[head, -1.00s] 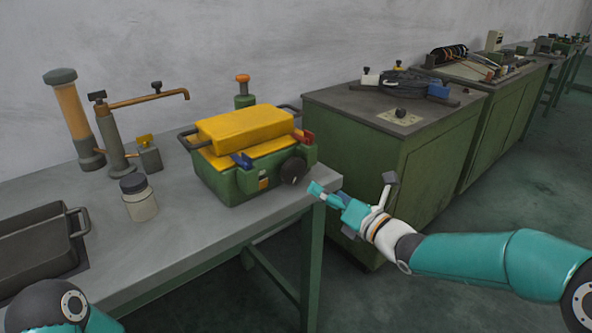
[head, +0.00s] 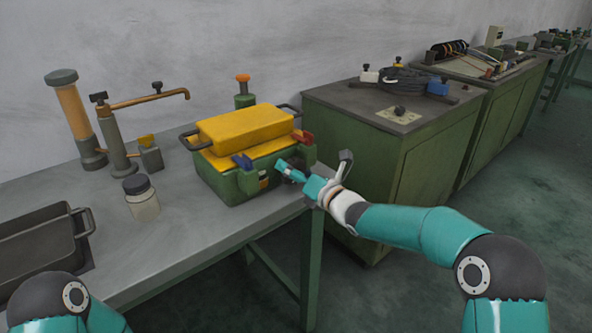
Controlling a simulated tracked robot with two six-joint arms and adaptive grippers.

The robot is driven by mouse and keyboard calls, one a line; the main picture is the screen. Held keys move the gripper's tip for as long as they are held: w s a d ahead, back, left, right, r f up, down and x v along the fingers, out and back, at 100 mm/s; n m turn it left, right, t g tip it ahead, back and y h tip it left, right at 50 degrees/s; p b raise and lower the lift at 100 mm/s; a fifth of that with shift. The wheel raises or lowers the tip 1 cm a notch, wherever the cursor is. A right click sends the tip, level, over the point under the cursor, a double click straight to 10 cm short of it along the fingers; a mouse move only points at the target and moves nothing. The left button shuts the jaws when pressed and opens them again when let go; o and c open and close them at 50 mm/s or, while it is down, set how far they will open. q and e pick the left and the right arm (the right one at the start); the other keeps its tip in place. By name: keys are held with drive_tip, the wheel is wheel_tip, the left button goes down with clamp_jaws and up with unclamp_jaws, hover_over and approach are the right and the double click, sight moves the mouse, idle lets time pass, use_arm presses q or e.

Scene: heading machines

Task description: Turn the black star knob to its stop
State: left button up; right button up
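The black star knob (head: 297,172) is on the front right face of the green box (head: 226,184) with the yellow top, at the right end of the grey bench. My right gripper (head: 284,169) is at the knob, with its teal fingers in front of it and hiding most of it. I cannot tell whether the fingers touch the knob or how far apart they are. My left arm shows only at the bottom left corner, and its gripper is out of view.
A white jar with a dark lid (head: 141,198), a dark tray (head: 38,262) and a pump with a brass spout (head: 114,140) stand on the bench to the left. A green cabinet (head: 365,165) stands behind my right arm. The bench in front of the box is clear.

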drive_tip(key=c, duration=1.2)
drive_tip(key=shift+f+b, duration=0.15)
drive_tip(key=shift+b, duration=0.35)
drive_tip(key=shift+d+f+m+b, duration=0.1)
drive_tip(key=shift+m+b, duration=0.8)
drive_tip(key=shift+m, duration=0.2)
drive_tip(key=shift+m+b, duration=0.4)
drive_tip(key=shift+m, duration=1.3)
drive_tip(key=o, duration=1.2)
